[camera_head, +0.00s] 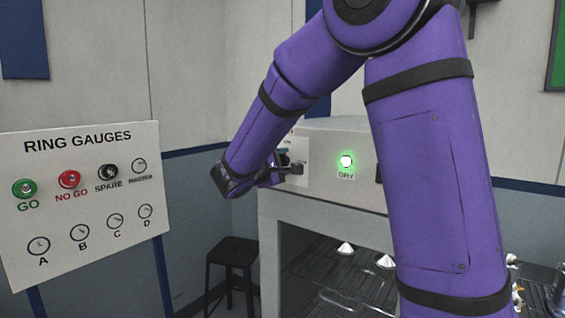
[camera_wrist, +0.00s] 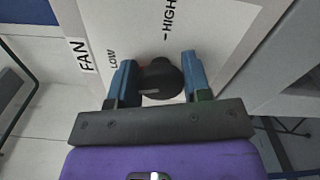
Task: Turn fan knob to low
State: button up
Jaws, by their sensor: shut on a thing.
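The black fan knob (camera_wrist: 160,79) sits on a white panel in the wrist view. The panel (camera_wrist: 110,22) carries the labels FAN, LOW and HIGH, with LOW to the knob's upper left and HIGH above it. My gripper (camera_wrist: 160,80) is shut on the knob, with a blue finger on each side of it. In the head view my gripper (camera_head: 292,168) is at the front of the white machine (camera_head: 330,135), and the knob is hidden there. The knob's pointer mark is too unclear to tell which setting it faces.
A green lit DRY light (camera_head: 346,161) is right of my gripper on the machine's front. Silvery cone-shaped parts (camera_head: 345,248) show in the cabinet below. A RING GAUGES board (camera_head: 85,200) stands at the left. A black stool (camera_head: 232,250) stands between board and machine.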

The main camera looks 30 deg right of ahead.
jog(key=shift+f+m, duration=0.1)
jog(key=shift+m, duration=1.5)
jog(key=o, duration=0.9)
jog(key=shift+a, duration=0.1)
jog(key=v, duration=1)
jog(key=shift+s+a, duration=0.2)
jog(key=shift+a, duration=0.1)
